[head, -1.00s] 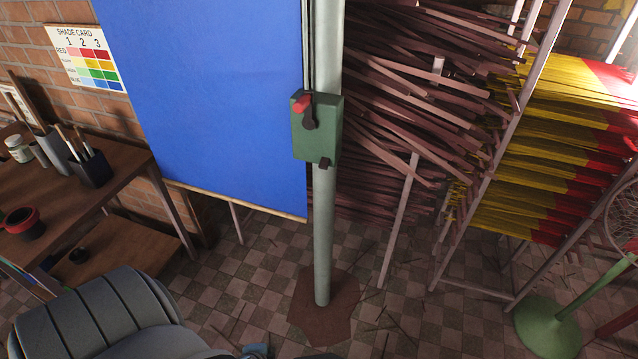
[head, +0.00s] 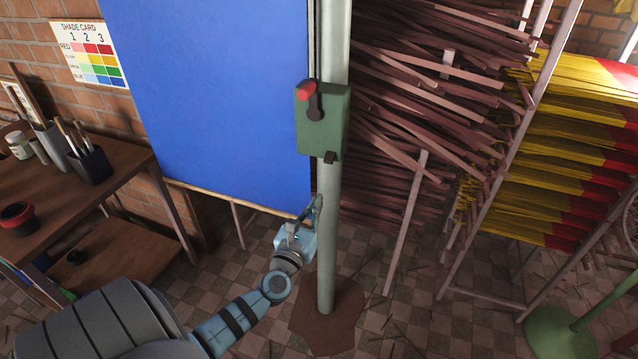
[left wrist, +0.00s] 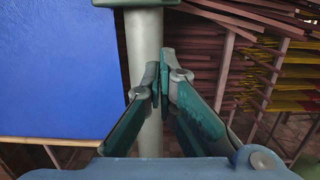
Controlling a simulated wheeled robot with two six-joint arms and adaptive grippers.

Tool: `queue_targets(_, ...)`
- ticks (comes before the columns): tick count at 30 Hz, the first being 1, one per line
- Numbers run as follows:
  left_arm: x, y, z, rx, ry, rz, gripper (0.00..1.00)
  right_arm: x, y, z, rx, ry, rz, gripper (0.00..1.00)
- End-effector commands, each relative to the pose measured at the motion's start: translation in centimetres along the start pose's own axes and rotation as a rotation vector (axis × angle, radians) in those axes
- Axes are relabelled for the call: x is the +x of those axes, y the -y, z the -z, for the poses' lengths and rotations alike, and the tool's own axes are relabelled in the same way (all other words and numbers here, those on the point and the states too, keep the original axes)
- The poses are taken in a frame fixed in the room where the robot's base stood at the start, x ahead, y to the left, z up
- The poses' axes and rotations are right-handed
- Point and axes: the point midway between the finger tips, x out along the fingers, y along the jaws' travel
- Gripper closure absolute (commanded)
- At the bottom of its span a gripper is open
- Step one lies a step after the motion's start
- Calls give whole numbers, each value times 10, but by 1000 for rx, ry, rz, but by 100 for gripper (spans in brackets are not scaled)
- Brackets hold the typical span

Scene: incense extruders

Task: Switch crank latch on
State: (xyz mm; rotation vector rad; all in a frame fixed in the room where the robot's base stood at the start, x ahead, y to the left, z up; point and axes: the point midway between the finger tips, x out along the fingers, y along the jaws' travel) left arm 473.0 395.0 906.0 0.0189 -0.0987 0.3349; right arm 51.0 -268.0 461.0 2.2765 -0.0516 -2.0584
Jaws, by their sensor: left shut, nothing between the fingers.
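The crank latch is a dark lever (head: 315,103) with a red knob (head: 305,92) on a green box (head: 331,137). The box is fixed to a grey upright pole (head: 327,235). The lever's red end points up and to the left in the head view. My left gripper (head: 316,203) is below the box, in front of or beside the pole, and shut with nothing in it. In the left wrist view its fingers (left wrist: 161,82) meet before the pole (left wrist: 146,55); only the underside of the green box (left wrist: 140,3) shows at the top. My right gripper is not in view.
A blue board (head: 215,90) hangs left of the pole. Racks of brown sticks (head: 420,110) and yellow-red sticks (head: 560,150) stand to the right. A wooden table (head: 120,165) with cups is at the left. A green stand (head: 555,335) is at the lower right.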

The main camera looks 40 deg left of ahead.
Motion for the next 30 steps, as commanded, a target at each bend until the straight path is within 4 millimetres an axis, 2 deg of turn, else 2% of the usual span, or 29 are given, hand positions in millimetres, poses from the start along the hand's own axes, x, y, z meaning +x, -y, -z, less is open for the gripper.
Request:
queue_targets(13,91,0,2,-3,1,-2,100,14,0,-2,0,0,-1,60)
queue_targets(15,86,0,-19,-1,-3,0,100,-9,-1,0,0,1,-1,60)
queue_targets(18,81,0,-33,-3,-2,0,100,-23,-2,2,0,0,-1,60)
queue_targets(22,77,0,-39,-1,-2,0,100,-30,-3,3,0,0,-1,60)
queue_targets(30,76,0,-37,-2,-2,-1,100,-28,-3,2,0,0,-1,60)
